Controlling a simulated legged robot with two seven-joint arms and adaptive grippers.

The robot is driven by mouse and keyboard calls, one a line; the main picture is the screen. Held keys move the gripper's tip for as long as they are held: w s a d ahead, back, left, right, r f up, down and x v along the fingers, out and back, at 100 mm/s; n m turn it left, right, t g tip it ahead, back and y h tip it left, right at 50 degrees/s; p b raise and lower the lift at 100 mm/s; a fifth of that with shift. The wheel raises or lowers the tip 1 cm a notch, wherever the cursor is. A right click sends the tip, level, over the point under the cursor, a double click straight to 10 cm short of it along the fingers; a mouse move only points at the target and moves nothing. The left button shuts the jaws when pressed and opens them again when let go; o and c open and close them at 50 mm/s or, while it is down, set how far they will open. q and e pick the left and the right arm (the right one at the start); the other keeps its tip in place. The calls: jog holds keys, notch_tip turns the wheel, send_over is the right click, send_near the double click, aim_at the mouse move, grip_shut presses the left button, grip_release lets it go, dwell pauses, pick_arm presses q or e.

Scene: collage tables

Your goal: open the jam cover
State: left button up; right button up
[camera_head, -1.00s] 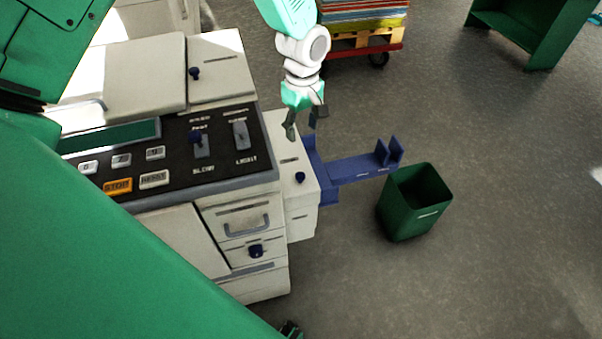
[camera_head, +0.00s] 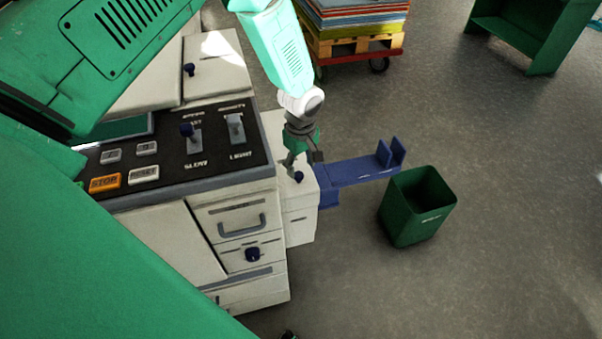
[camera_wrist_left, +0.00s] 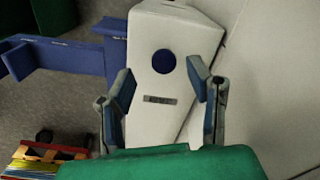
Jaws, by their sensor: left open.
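The jam cover seems to be the white side unit (camera_head: 299,215) with a dark blue knob (camera_head: 299,177) on top, at the right end of the copier. My left gripper (camera_head: 304,163) is open and empty, pointing down just above the knob. In the left wrist view the round knob (camera_wrist_left: 164,62) shows between and slightly beyond the two spread fingers (camera_wrist_left: 163,80), apart from both. A small label (camera_wrist_left: 160,99) sits on the white top (camera_wrist_left: 185,35) below the knob; its text is too blurred to read. The cover looks shut.
The copier's panel (camera_head: 215,150) with levers and buttons is left of the cover. A blue tray (camera_head: 350,172) sticks out on the right, beside a green bin (camera_head: 418,205). A loaded cart (camera_head: 355,40) stands behind. Open floor lies at right.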

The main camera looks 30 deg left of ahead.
aim_at(300, 174)
pick_arm(q)
jog(key=f, duration=0.3)
jog(key=shift+a+f, duration=0.2)
jog(key=shift+a, duration=0.1)
jog(key=shift+a+f, duration=0.3)
jog(key=shift+f, duration=0.05)
jog(key=shift+d+r, duration=0.15)
jog(key=shift+d, duration=0.2)
grip_shut()
pick_arm(e)
jog(key=shift+a, duration=0.15)
